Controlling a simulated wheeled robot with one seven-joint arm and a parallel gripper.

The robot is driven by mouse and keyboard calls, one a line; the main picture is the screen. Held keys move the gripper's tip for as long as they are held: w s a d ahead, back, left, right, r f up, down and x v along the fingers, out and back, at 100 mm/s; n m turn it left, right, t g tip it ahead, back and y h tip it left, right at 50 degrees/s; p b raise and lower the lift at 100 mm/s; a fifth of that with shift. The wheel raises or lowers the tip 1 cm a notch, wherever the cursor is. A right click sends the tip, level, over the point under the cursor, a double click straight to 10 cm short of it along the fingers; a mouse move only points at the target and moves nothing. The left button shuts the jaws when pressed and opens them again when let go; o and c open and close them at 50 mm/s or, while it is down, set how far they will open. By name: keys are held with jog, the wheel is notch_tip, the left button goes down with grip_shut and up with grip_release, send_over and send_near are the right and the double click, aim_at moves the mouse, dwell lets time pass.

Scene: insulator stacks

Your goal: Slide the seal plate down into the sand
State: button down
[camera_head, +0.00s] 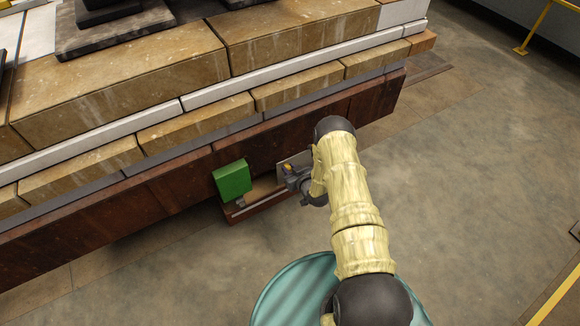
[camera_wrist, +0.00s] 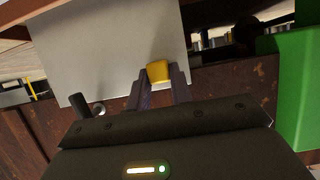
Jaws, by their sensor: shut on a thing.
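The seal plate (camera_head: 291,160) is a flat grey plate, partly hidden by my gripper and arm in the head view. In the wrist view the plate (camera_wrist: 110,50) fills the upper left, with a yellow tab (camera_wrist: 158,72) on its near face. My gripper (camera_head: 289,170) is shut on the tab; in the wrist view its two fingers stand on either side of it. A tan surface (camera_head: 262,189), which looks like the sand, shows in a small brown trough just left of my gripper. I cannot tell whether the plate's lower edge touches the sand.
A green block (camera_head: 232,179) stands at the trough's left end and also shows in the wrist view (camera_wrist: 298,95). A long rusty beam (camera_head: 160,189) runs behind, under tan brick courses (camera_head: 110,98). A teal round surface (camera_head: 290,290) lies below my arm. Open floor (camera_head: 480,170) lies right.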

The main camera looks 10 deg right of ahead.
jog(key=shift+f, duration=0.7)
jog(key=c, duration=1.2)
grip_release()
jog(key=shift+c, duration=0.2)
jog(key=p+v, duration=0.7)
jog(key=v, duration=1)
jog(key=shift+s, duration=0.2)
jog(key=shift+r, duration=0.1)
